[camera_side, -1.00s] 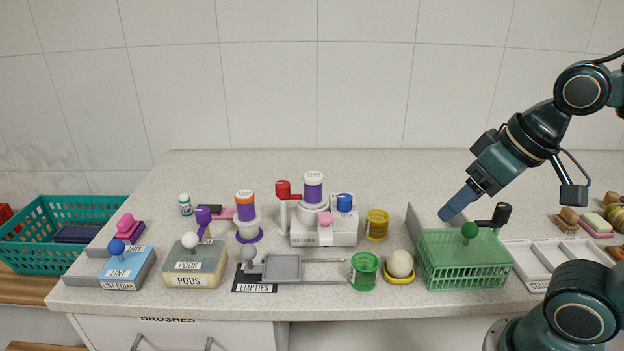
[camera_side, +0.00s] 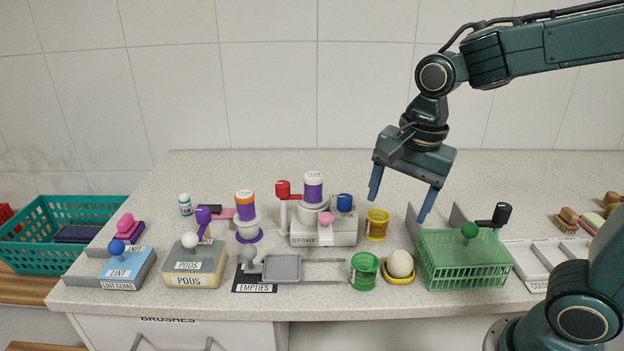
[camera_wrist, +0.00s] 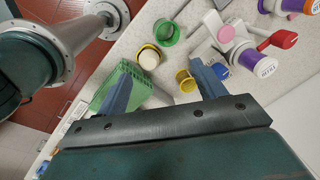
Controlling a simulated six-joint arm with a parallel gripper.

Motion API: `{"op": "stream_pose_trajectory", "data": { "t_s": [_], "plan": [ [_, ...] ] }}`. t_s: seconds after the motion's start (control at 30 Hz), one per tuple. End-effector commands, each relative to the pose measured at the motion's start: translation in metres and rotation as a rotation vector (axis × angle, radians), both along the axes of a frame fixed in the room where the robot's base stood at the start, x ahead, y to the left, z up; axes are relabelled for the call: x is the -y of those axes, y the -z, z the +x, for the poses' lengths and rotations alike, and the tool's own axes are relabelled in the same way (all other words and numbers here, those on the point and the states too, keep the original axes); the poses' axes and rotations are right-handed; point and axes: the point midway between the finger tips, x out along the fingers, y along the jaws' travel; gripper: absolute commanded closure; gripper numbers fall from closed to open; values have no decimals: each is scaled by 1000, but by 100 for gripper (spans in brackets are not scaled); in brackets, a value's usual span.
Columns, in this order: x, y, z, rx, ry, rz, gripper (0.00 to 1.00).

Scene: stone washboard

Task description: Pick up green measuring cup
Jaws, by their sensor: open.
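The green measuring cup (camera_side: 364,271) stands on the counter near its front edge, left of the white ball in the yellow dish. It also shows in the wrist view (camera_wrist: 166,33), open side partly visible. My gripper (camera_side: 400,205) is open and empty, fingers pointing down, above and right of the cup, around the yellow cup's far right side. In the wrist view my gripper (camera_wrist: 160,82) has its two blue fingers spread wide, with the green cup beyond them.
The yellow cup (camera_side: 377,225) stands behind the green cup. The white ball (camera_side: 400,263) rests in a yellow dish. A green basket (camera_side: 465,272) is at right. The dispenser (camera_side: 324,229) and grey tray (camera_side: 282,268) are at left.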

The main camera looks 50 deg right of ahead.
Motion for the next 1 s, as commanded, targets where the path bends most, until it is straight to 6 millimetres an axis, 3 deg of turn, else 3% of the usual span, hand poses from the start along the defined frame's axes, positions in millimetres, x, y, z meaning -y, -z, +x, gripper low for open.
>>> {"op": "stream_pose_trajectory", "data": {
  "t_s": [0.3,0.5,1.0],
  "plan": [
    [-13,25,30,-106,390,30,31],
    [-19,37,41,-142,556,30,31],
    [-20,49,44,-153,607,29,31]
  ]
}}
